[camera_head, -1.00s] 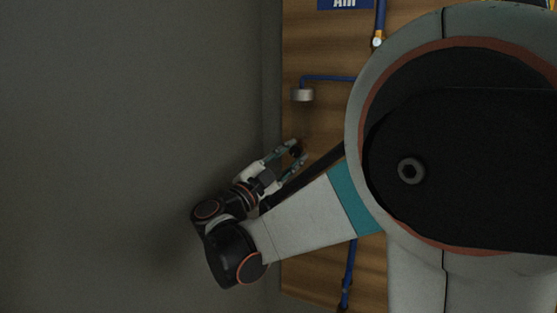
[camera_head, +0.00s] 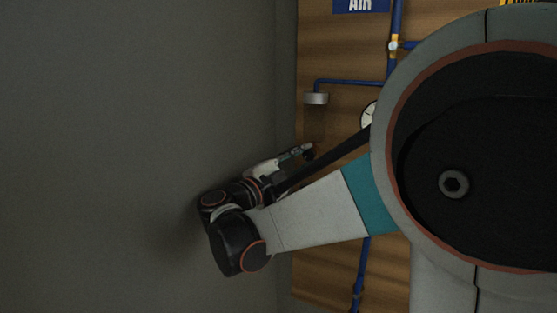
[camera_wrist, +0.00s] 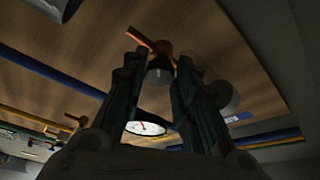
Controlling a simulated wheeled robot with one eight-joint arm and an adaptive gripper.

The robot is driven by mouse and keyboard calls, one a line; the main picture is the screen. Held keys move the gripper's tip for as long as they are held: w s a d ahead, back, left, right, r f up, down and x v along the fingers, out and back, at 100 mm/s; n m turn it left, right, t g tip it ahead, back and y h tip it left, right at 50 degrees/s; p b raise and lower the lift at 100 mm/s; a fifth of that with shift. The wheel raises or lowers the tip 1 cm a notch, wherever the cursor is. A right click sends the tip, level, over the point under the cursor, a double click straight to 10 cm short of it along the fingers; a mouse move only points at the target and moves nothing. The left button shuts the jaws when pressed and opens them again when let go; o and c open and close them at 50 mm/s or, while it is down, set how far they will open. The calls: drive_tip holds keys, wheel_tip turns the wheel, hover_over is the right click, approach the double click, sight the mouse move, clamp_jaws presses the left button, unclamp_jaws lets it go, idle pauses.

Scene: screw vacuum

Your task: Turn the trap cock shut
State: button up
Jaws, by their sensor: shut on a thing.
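In the wrist view the trap cock shows as an orange-brown lever (camera_wrist: 140,38) with a short stem and a grey round body (camera_wrist: 160,72) below it. My gripper (camera_wrist: 160,62) has its two dark fingers on either side of the cock, shut on it, with the lever's end sticking out past the left fingertip. In the head view my gripper (camera_head: 303,152) is at the left part of the wooden board, seen nearly edge-on. A small dark piece shows at its tips there; the lever itself cannot be made out.
The wooden board (camera_head: 340,50) carries blue pipes (camera_head: 345,82), a grey cylinder (camera_head: 316,98) above my gripper and a white dial gauge (camera_head: 368,117), partly hidden by my arm. The gauge also shows in the wrist view (camera_wrist: 145,128). A grey wall (camera_head: 130,120) lies left.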

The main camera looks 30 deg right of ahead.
drive_tip(key=o, duration=1)
drive_tip(key=shift+o, duration=0.2)
